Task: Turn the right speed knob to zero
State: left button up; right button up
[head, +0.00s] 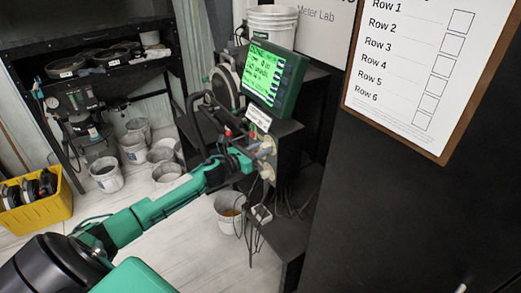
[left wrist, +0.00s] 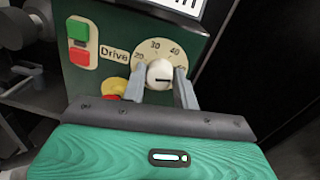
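The white round knob (left wrist: 159,74) sits on a cream dial with numbers from 20 upward, beside the word "Drive". A dark mark crosses its lower part. My left gripper (left wrist: 160,84) has one finger on each side of the knob. The fingers look very close to it, but I cannot tell whether they press on it. In the head view my left gripper (head: 264,158) is at the front of the dark control box (head: 287,142), and the knob is hard to make out there. The bottom of the dial is hidden by the gripper. My right gripper is out of view.
Green (left wrist: 77,29) and red (left wrist: 79,57) buttons are left of the dial. A yellow and red part (left wrist: 115,88) is close to the left finger. A lit green screen (head: 265,74) tops the box. Cables and a bucket (head: 229,212) are below. A dark panel fills the right.

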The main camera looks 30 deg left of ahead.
pick_arm(q)
jog(key=c, duration=0.4)
